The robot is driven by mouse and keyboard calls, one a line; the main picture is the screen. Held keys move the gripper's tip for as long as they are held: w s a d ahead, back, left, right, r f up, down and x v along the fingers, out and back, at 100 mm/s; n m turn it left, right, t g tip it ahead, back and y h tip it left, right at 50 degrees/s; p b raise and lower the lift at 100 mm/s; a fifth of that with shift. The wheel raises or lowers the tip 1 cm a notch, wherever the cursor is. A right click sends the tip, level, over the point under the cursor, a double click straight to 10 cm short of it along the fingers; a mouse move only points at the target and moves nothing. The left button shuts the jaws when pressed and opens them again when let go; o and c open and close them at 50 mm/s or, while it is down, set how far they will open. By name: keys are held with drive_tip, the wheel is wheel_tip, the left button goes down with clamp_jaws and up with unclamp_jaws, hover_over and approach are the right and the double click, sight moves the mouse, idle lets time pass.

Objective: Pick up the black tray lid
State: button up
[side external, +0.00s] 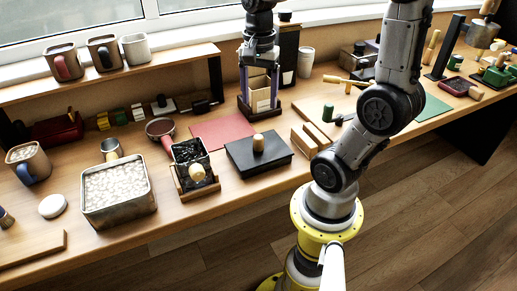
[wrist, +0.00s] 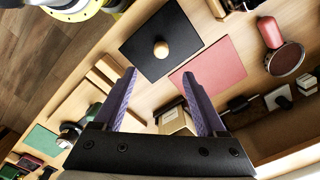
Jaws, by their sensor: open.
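The black tray lid (side external: 244,162) is a flat black square with a round wooden knob (side external: 258,142) at its middle. It lies on the wooden bench at the front, right of a small bin. In the wrist view the lid (wrist: 140,40) shows whole, with its knob (wrist: 161,49) just beyond my fingertips in the picture. My gripper (side external: 259,100) is open, with two purple fingers pointing down, behind the lid towards the window. In the wrist view nothing is held between the fingers of my gripper (wrist: 159,74).
A red mat (side external: 222,131) lies behind and left of the lid. A cream box (side external: 260,95) in a dark holder is under or behind my fingers. Wooden blocks (side external: 308,139) lie right of the lid. A bin with a scoop (side external: 194,157) and a tub of pale pieces (side external: 118,211) stand left.

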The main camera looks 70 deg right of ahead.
hover_over(258, 136)
drive_tip(key=f, duration=0.7)
drive_tip(key=shift+s+f, duration=0.25)
drive_tip(key=shift+f, duration=0.1)
drive_tip(key=shift+w+f, duration=0.2)
drive_tip(key=shift+f, duration=2.8)
clamp_jaws()
